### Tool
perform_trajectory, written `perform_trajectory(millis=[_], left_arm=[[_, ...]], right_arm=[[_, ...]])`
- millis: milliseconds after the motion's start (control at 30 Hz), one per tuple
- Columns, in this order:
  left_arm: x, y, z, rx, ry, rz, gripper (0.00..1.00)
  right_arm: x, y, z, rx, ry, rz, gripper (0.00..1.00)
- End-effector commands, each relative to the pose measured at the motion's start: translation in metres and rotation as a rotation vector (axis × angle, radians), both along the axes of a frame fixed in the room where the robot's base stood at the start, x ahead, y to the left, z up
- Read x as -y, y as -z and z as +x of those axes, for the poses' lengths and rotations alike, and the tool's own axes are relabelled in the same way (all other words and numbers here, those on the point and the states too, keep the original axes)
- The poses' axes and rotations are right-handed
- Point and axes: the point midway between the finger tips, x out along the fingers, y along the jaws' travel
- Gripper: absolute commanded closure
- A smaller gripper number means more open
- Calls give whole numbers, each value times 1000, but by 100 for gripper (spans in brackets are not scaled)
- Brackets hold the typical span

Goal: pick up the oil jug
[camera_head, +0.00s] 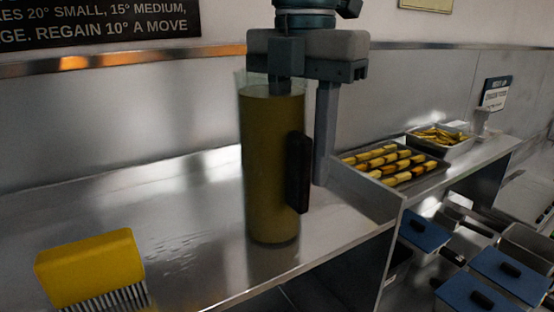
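The oil jug (270,160) is a tall clear cylinder of yellow-brown oil, standing upright on the steel counter (200,215). Its black handle (298,172) is on its right side. My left gripper (306,138) comes down from above at the jug's right side and is open. One finger overlaps the jug's mouth, and its lower end is hidden in or behind the oil. The other finger hangs outside, to the right of the handle, with a gap between. I cannot tell whether either finger touches the jug. My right gripper is not in view.
A yellow brush (90,270) lies at the front left. To the right are a tray of fried sticks (390,165), a container of fries (440,136) and a small sign (496,93). Blue-lidded bins (508,274) sit lower right.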

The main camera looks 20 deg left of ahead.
Motion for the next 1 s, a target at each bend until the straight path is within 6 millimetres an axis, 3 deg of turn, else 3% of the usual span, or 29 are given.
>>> perform_trajectory(millis=[433, 567, 600, 1000], left_arm=[[0, 1, 0, 0, 0, 0, 65], [0, 0, 0, 0, 0, 0, 96], [0, 0, 0, 0, 0, 0, 100], [0, 1, 0, -2, 0, -1, 100]], right_arm=[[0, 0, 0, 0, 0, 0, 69], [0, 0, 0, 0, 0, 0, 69], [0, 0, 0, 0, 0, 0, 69], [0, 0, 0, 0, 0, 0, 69]])
